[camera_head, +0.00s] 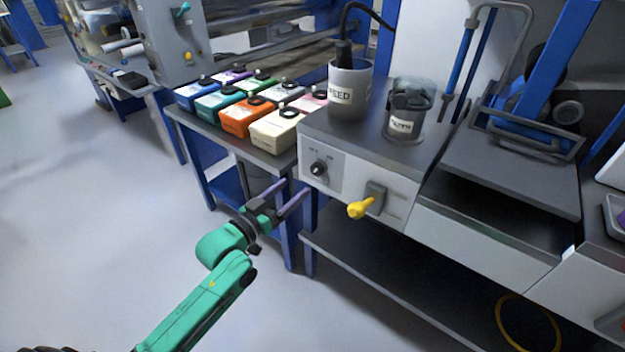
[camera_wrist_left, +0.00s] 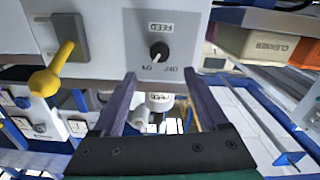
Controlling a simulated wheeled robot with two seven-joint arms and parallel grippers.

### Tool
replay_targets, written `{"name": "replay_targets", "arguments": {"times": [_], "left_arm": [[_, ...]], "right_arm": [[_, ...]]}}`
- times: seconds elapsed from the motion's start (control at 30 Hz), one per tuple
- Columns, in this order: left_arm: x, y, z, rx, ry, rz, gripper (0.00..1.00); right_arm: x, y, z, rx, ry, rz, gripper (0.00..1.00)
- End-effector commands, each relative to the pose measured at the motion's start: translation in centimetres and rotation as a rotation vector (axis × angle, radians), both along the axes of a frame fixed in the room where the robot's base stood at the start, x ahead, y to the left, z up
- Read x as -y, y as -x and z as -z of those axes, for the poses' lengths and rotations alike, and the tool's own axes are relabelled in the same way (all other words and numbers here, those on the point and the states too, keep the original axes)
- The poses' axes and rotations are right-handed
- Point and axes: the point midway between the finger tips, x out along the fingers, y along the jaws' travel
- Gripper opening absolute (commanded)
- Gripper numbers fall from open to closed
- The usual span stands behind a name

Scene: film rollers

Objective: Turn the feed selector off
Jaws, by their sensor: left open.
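The feed selector is a round black knob (camera_head: 318,169) on the pale front panel of the grey-topped cabinet. It shows at the upper middle of the left wrist view (camera_wrist_left: 159,51), with a FEED label and small ON and OFF marks around it. A pale pointer mark is on the knob, but I cannot tell for certain which setting it points at. My left gripper (camera_head: 294,190) is open and empty, in front of and slightly below the knob, apart from it. In the left wrist view its two purple fingers (camera_wrist_left: 158,76) are spread below the knob. My right gripper is out of view.
A yellow-handled lever (camera_head: 361,208) is on the same panel, right of the knob. A side table (camera_head: 222,140) with several coloured containers stands to the left. A FEED cup (camera_head: 349,90) and a clear jar (camera_head: 407,112) stand on the cabinet top. Open floor lies in front.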

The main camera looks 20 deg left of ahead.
Motion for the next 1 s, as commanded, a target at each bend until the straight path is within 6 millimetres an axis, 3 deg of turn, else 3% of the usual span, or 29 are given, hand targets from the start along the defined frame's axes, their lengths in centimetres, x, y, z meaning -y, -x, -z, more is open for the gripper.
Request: {"name": "replay_targets", "arguments": {"times": [0.1, 0.3, 0.67, 0.87, 1.0], "left_arm": [[1.2, -3.1, -0.1, 0.004, 0.003, -0.001, 0.76], [2.7, -6.9, 0.1, 0.001, 0.002, -0.002, 0.76], [3.1, -7.9, 0.1, -0.002, -0.001, -0.001, 0.76], [3.1, -7.9, 0.1, -0.001, 0.0, -0.001, 0.0], [3.1, -7.9, 0.1, -0.002, 0.001, -0.001, 0.0]], "right_arm": [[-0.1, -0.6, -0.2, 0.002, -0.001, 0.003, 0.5], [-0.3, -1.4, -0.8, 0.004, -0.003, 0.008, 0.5], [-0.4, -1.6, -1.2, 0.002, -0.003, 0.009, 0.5], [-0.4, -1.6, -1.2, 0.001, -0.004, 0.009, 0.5], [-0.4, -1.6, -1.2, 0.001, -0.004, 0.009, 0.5]]}}
